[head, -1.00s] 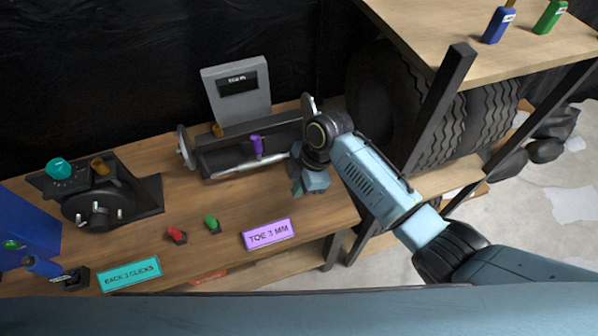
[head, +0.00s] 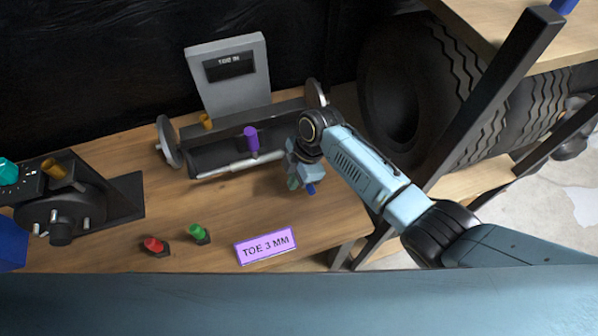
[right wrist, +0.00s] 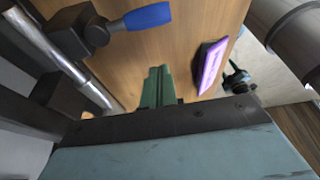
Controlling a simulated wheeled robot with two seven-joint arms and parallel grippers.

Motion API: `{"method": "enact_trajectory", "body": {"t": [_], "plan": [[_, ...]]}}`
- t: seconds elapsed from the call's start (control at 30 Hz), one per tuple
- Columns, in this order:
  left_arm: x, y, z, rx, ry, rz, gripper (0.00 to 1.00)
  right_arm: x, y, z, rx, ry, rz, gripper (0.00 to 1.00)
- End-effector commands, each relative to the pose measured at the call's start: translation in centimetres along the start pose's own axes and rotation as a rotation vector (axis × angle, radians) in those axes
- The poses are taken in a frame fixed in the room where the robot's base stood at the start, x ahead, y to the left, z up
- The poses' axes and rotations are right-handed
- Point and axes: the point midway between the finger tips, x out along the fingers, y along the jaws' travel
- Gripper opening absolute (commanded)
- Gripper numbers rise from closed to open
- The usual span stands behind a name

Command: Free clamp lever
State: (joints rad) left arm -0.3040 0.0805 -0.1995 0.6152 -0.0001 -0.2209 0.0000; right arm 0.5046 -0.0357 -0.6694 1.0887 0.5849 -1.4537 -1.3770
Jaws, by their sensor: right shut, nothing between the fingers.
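The clamp lever has a blue handle (right wrist: 148,16) on a short metal stem, which comes out of a black clamp block (right wrist: 76,30) beside a silver rod (right wrist: 92,72) in the right wrist view. In the head view only its blue tip (head: 311,189) shows, just beside my right gripper (head: 293,183); the rest is hidden behind the gripper and wrist. The greenish fingers of my right gripper (right wrist: 156,85) are shut and empty, pointing at the bench top. They are apart from the blue handle in the right wrist view. My left gripper is not in view.
The toe gauge rig has a grey display (head: 229,65) and a purple knob (head: 251,138). A purple "TOE 3 MM" plate (head: 266,246), a green button (head: 198,233) and a red button (head: 154,244) sit in front. A dark shelf post (head: 490,100) and tyres (head: 400,90) stand right.

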Motion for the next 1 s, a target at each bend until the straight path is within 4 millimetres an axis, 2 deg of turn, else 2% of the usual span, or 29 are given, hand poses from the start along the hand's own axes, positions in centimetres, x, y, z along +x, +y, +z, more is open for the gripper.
{"method": "enact_trajectory", "body": {"t": [0.03,0.23,0.33,0.5,1.0], "plan": [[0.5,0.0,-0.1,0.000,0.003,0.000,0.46,1.5,-0.1,0.0,0.001,0.002,-0.004,0.00],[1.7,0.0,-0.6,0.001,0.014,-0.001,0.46,5.6,-0.1,0.0,0.000,0.000,-0.003,0.00],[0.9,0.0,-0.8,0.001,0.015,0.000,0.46,4.3,0.0,1.6,0.002,-0.003,0.001,0.00],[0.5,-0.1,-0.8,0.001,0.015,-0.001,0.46,3.5,0.0,3.0,0.000,0.000,0.000,0.00],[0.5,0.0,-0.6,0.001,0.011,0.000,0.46,3.3,-0.1,3.6,-0.001,0.000,-0.001,0.00]]}}
